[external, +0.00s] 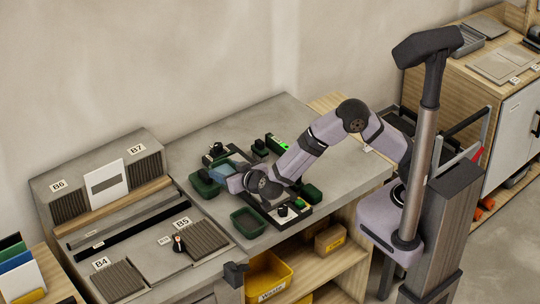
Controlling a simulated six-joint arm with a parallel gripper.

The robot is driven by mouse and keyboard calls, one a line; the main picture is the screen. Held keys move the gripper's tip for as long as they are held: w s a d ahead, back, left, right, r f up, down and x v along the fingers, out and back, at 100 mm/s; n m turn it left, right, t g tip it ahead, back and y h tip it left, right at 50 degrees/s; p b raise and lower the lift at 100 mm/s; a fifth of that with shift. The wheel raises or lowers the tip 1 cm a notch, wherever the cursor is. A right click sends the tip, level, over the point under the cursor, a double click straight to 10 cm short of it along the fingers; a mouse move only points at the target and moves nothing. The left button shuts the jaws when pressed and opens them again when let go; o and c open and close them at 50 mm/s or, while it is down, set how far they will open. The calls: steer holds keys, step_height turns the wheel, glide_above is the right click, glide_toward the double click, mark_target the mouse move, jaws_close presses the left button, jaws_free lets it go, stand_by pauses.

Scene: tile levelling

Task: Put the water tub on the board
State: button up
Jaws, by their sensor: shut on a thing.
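A small container with a pale blue top (222,169), which looks like the water tub, is at the left end of my arm. My gripper (231,178) is shut on it, though the wrist hides the fingers and the contact. A dark green tub (205,188) is just left of and below it in the picture. Another green tub (248,222) stands apart on the grey bench, nearer the front. A dark board (295,214) with small parts on it lies under my forearm and is partly hidden. I cannot tell whether the held tub touches anything below.
The grey bench (340,178) is clear at its right and back. Small green and black items (270,144) stand behind my arm. A lower station with labelled slots (125,235) is at the left. A yellow bin (268,277) sits on the shelf below.

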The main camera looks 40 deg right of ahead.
steer(key=w+d+r+m+g+h, duration=0.1)
steer(key=w+d+m+h, duration=0.35)
steer(key=d, duration=0.95)
steer(key=w+d+r+m+g+h, duration=0.1)
steer(key=w+d+r+m+h, duration=0.1)
steer(key=w+d, duration=0.8)
steer(key=s+d+f+m+g+h, duration=0.15)
steer(key=s+d, duration=0.25)
steer(key=d, duration=0.5)
steer(key=s+d+m+g+h, duration=0.2)
steer(key=s+d, duration=0.2)
steer(key=d, duration=0.5)
steer(key=s+d+f+m+g+h, duration=0.1)
steer(key=s+d+m+g+h, duration=0.15)
steer(key=s+d, duration=0.4)
steer(key=shift+m+y, duration=0.25)
steer(key=shift+y, duration=0.1)
steer(key=shift+s+a+f+p, duration=0.2)
steer(key=shift+s+a+f, duration=0.1)
steer(key=shift+f, duration=1.4)
steer(key=shift+s+a+f+p, duration=0.25)
steer(key=shift+a+f, duration=0.1)
steer(key=shift+f, duration=1.4)
steer(key=shift+s+a+f+p, duration=0.15)
steer(key=shift+s+a+f, duration=0.15)
steer(key=shift+f, duration=1.4)
steer(key=shift+f, duration=0.15)
steer(key=o, duration=1.1)
steer(key=shift+o, duration=0.2)
